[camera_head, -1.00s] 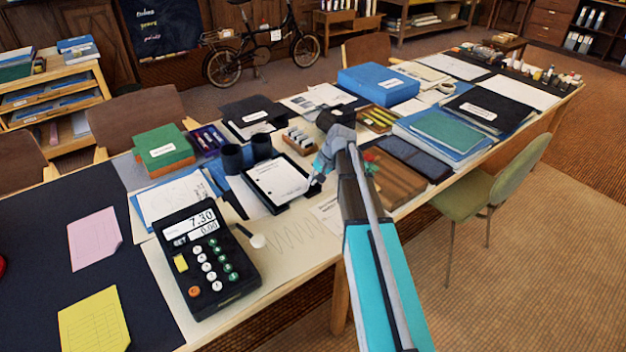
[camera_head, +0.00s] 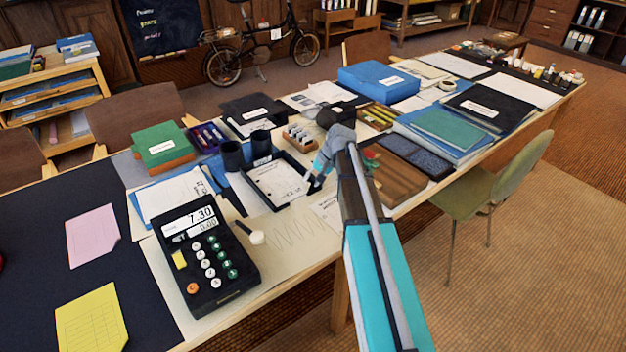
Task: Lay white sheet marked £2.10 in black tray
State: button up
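A black tray (camera_head: 276,209) lies on the table left of my gripper. A white sheet with dark markings (camera_head: 277,181) lies within its rim; I cannot read a price on it. Another white sheet (camera_head: 172,194) lies on a blue folder further left, and its marks are also too small to read. No £2.10 marking is legible on any sheet. My gripper (camera_head: 314,186) is low at the tray's right edge, with dark fingertips close to the rim. The fingers are too small and partly hidden to show their opening or any hold.
A black calculator (camera_head: 208,257) reading 7.30 stands at the front left. Dark cups (camera_head: 233,156) stand behind the tray. A pink sheet (camera_head: 93,235) and a yellow sheet (camera_head: 91,319) lie on the dark mat. A wooden box (camera_head: 398,180) is close on the arm's right.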

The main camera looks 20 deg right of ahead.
jog(key=shift+d+r, duration=0.1)
jog(key=shift+r, duration=0.05)
dwell(0.3)
jog(key=a+r+n+p, duration=0.1)
jog(key=a+r+p, duration=0.3)
jog(key=r+p, duration=1)
jog(key=w+a+r+n+g+p, duration=0.1)
jog(key=a+r+p, duration=0.3)
jog(key=r+p, duration=1.1)
jog(key=shift+n+h+p, duration=0.3)
jog(key=shift+p, duration=0.25)
dwell(0.4)
dwell(1.0)
jog(key=s+f+n+h+b, duration=0.1)
jog(key=s+f+h, duration=0.1)
jog(key=s, duration=0.9)
jog(key=s+a+f+n+g+h+b, duration=0.1)
jog(key=s+f+h+b, duration=0.1)
jog(key=s, duration=0.9)
jog(key=shift+s+a+f+n, duration=0.25)
jog(key=shift+s+a+n, duration=0.05)
jog(key=shift+s+n, duration=0.1)
